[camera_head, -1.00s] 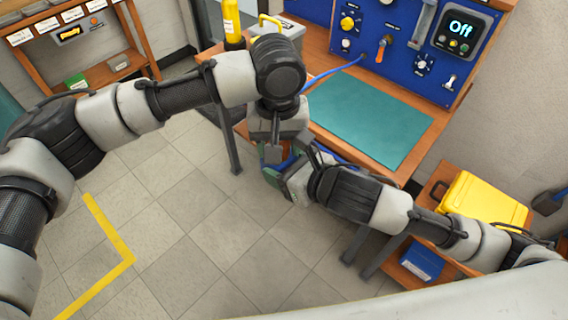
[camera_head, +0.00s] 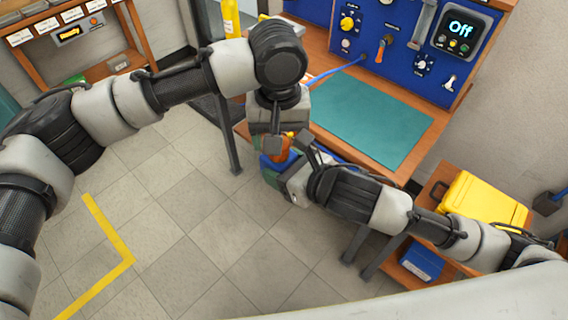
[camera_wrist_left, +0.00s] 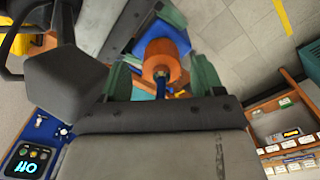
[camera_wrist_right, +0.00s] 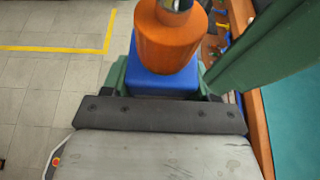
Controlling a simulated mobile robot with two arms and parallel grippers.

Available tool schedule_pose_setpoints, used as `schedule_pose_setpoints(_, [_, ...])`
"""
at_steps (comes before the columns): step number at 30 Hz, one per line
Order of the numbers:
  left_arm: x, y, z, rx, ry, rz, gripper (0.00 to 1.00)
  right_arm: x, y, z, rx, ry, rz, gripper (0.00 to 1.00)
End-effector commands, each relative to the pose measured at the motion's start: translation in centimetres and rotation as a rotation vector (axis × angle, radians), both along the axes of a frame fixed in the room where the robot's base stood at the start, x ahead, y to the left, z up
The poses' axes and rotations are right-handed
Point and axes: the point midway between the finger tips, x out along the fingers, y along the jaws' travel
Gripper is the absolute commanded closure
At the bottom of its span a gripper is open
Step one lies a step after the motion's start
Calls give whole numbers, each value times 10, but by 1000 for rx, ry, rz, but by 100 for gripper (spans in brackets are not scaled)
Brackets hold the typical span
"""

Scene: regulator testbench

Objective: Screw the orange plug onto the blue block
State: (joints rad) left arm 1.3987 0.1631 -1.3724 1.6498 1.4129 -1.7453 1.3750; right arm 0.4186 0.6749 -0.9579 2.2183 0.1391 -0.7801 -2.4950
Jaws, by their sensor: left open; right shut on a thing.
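The orange plug (camera_head: 281,149) sits against the top of the blue block (camera_head: 268,165); I cannot tell how tightly it is seated. My right gripper (camera_head: 279,178) is shut on the block, whose blue face (camera_wrist_right: 160,84) shows under the plug (camera_wrist_right: 168,40) in the right wrist view. My left gripper (camera_head: 280,143) is open just above the block. In the left wrist view its green fingers (camera_wrist_left: 162,78) stand apart on either side of the plug (camera_wrist_left: 162,62), with visible gaps. Part of the block (camera_wrist_left: 168,20) shows beyond the plug there.
The wooden bench with a teal mat (camera_head: 368,118) and the blue test panel (camera_head: 398,42) lies behind the grippers. A blue hose (camera_head: 338,70) runs from the panel. A yellow case (camera_head: 483,207) stands at right. Tiled floor is free in front.

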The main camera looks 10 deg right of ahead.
Motion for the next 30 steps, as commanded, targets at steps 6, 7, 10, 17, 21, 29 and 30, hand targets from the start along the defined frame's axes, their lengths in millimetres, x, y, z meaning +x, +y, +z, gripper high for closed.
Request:
schedule_pose_setpoints(6, [0,1,24,3,0,2,32,0,0,2,2,-4,-1,100])
schedule_pose_setpoints(7, [0,1,25,3,1,2,32,0,0,2,2,-4,-1,100])
schedule_pose_setpoints(10, [1,1,25,4,1,3,32,1,0,2,2,-5,-1,100])
schedule_pose_setpoints(17, [2,1,36,5,-3,3,49,1,0,2,2,-5,-1,100])
schedule_pose_setpoints(21, [1,1,56,6,-3,3,49,1,0,2,2,-5,-1,100])
schedule_pose_setpoints(29, [1,1,60,5,1,2,49,1,0,2,2,-5,-1,100])
schedule_pose_setpoints(30, [1,1,60,5,1,2,49,1,0,2,2,-5,-1,100])
